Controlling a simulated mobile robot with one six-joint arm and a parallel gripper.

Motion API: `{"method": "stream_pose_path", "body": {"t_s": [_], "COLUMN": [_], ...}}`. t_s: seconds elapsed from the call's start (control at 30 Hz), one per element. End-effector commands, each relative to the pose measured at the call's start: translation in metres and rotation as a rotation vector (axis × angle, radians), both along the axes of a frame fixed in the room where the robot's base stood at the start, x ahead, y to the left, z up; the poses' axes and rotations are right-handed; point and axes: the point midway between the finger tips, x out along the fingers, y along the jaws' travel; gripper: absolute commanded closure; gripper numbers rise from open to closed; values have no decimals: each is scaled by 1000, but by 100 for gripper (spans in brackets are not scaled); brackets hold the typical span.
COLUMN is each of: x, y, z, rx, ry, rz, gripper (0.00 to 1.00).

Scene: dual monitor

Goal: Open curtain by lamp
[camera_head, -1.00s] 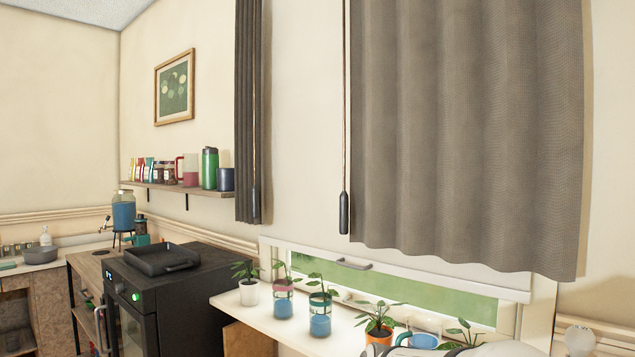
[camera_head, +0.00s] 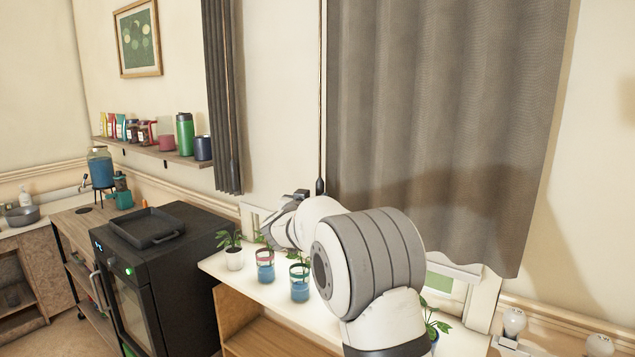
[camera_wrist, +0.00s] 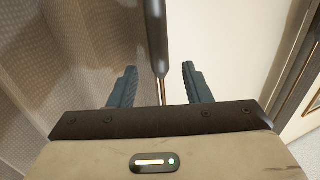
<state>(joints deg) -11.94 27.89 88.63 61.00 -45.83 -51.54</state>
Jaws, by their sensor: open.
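The wide grey-brown curtain (camera_head: 430,120) hangs at the right of the window, with a narrow gathered curtain (camera_head: 222,100) at the left. A thin cord with a dark handle (camera_head: 319,187) hangs by the wide curtain's left edge. My gripper (camera_head: 302,194) is at the height of this handle, partly hidden by my arm. In the wrist view, my gripper (camera_wrist: 159,68) is open, and the dark handle (camera_wrist: 155,35) and its cord show between the fingers, apart from both. The wide curtain (camera_wrist: 60,60) fills the left there. Whether the handle lies fully between the fingertips in depth is unclear.
A white sill shelf (camera_head: 222,265) with several potted plants runs below the window, partly behind my arm. A black oven (camera_head: 175,290) with a tray stands at left, below a wall shelf (camera_head: 150,152) of jars and bottles. Bulb-shaped objects (camera_head: 515,322) stand at lower right.

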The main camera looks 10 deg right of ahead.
Motion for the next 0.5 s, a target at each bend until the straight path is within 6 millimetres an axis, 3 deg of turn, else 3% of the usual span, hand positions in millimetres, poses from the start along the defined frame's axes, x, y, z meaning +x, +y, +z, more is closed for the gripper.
{"method": "stream_pose_path", "body": {"t_s": [0.3, 0.5], "x": [45, 60], "y": [-24, -32], "z": [1, 0], "rx": [1, 0], "ry": [0, 1], "rz": [-1, 1], "gripper": [56, 56]}}
